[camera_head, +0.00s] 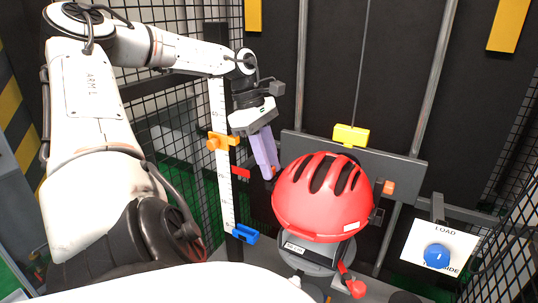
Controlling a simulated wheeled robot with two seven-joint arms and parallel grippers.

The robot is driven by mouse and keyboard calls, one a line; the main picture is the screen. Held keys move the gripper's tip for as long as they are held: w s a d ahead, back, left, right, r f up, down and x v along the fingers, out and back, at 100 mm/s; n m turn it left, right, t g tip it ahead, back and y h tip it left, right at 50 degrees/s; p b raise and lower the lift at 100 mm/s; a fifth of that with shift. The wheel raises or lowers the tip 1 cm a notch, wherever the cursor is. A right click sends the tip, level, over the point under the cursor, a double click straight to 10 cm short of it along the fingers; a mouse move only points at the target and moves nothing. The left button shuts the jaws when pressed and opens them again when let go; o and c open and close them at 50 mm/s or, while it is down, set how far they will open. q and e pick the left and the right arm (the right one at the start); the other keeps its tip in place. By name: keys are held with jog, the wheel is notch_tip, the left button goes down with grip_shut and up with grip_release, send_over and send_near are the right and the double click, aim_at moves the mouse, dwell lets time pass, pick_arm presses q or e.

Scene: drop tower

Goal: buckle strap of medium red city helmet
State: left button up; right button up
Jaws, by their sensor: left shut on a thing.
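The red city helmet (322,196) sits on a grey headform base (313,254), with dark vent slots on top and a white label low on its front. Below it to the right, red pieces (346,275) hang by the base; they look like a strap end and buckle, too small to tell if joined. My left gripper (271,177) reaches down with lilac fingers at the helmet's left edge. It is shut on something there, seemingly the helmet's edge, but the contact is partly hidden. My right gripper is not in view.
A white scale post (222,165) with an orange slider (221,142) and a blue slider (245,234) stands left of the helmet. A yellow block (350,135) hangs on a cable behind it. A blue knob (437,255) on a white panel is at right. Black mesh borders both sides.

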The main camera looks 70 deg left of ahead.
pick_arm(q)
jog(key=shift+f, duration=0.25)
jog(key=o, duration=0.9)
jog(key=shift+r, duration=0.1)
jog(key=v, duration=1)
jog(key=shift+r, duration=0.1)
